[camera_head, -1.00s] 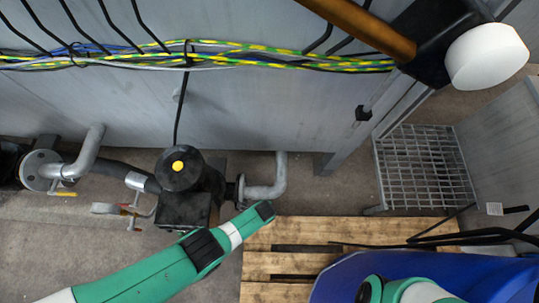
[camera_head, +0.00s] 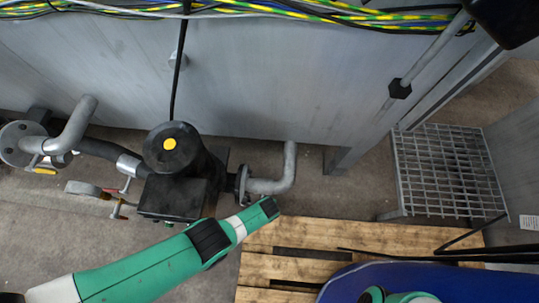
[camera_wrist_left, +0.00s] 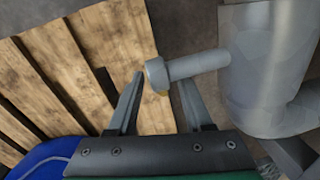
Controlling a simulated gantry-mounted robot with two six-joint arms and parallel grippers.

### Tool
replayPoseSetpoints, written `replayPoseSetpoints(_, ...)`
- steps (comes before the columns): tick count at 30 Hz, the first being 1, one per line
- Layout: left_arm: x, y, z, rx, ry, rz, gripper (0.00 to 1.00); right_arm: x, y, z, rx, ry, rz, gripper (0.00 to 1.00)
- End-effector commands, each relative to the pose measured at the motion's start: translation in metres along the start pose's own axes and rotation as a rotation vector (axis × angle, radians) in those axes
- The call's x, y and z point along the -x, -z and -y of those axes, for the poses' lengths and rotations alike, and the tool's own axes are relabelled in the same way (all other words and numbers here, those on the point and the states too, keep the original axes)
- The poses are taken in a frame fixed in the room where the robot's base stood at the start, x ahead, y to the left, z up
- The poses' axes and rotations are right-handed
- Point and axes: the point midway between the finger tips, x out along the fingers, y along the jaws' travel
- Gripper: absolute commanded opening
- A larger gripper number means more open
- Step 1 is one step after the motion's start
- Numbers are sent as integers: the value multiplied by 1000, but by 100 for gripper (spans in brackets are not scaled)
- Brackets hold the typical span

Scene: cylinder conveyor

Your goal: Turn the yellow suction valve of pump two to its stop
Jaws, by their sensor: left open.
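The black pump (camera_head: 190,165) with a yellow cap on top stands at the middle left of the head view. A grey elbow pipe (camera_head: 280,184) leaves its right side. A small yellow lever (camera_head: 44,171) shows on the pipework at the left edge; I cannot tell which pump it serves. In the left wrist view, my left gripper (camera_wrist_left: 161,79) is open, its fingers either side of the round end of a grey stub (camera_wrist_left: 200,65). A sliver of yellow (camera_wrist_left: 162,93) shows beneath the stub; the rest is hidden.
A wooden pallet (camera_head: 390,236) lies on the floor, with a blue drum (camera_head: 345,284) at the bottom right. A metal grating (camera_head: 445,165) stands at the right. A grey panel (camera_head: 250,80) with cables runs behind the pump. A red-handled valve (camera_head: 115,191) sits left of the pump.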

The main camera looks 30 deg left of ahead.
Motion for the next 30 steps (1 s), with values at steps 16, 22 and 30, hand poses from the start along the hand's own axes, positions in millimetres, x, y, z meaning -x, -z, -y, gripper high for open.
replayPoseSetpoints(16, 1, 0, 0, 1, 0, 0, 0, 0, 1, 0, 0, 0, 0, 100)
replayPoseSetpoints(22, 1, 0, 0, 1, 0, 0, 0, 0, 0, 0, 0, 0, 0, 100)
replayPoseSetpoints(30, 1, 0, 0, 1, 0, 0, 0, 0, 0, 0, 0, 0, 0, 100)
